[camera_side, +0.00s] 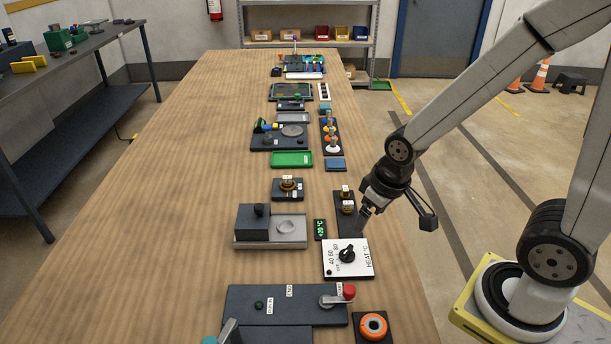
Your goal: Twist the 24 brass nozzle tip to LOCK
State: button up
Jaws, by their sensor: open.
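Small brass pieces with white labels stand on two dark mounts near the middle of the table. One brass piece (288,185) sits in a round brass-coloured collar on the left mount (281,195). Two more brass pieces (347,206) stand one behind the other on the right mount (345,226). The labels are too small to read, so I cannot tell which is the 24 nozzle tip or see a LOCK mark. My gripper (364,219) is open and points down just right of the right mount, with nothing visible between its fingers.
A white heat dial panel (347,259) lies just in front of my gripper. A green display (320,229) and a grey plate with a dark block (252,222) are to the left. A red-knobbed lever (347,293) is nearer. The table's left side is clear.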

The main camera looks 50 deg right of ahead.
jog(key=shift+c, duration=1.4)
jog(key=m+y, duration=0.3)
jog(key=m, duration=2.3)
send_near(291, 177)
jog(key=f, duration=0.2)
jog(key=shift+a+m+t, duration=0.15)
jog(key=shift+m+t, duration=0.15)
jog(key=shift+m, duration=0.2)
jog(key=shift+w+f, duration=0.1)
jog(key=shift+x, duration=3.8)
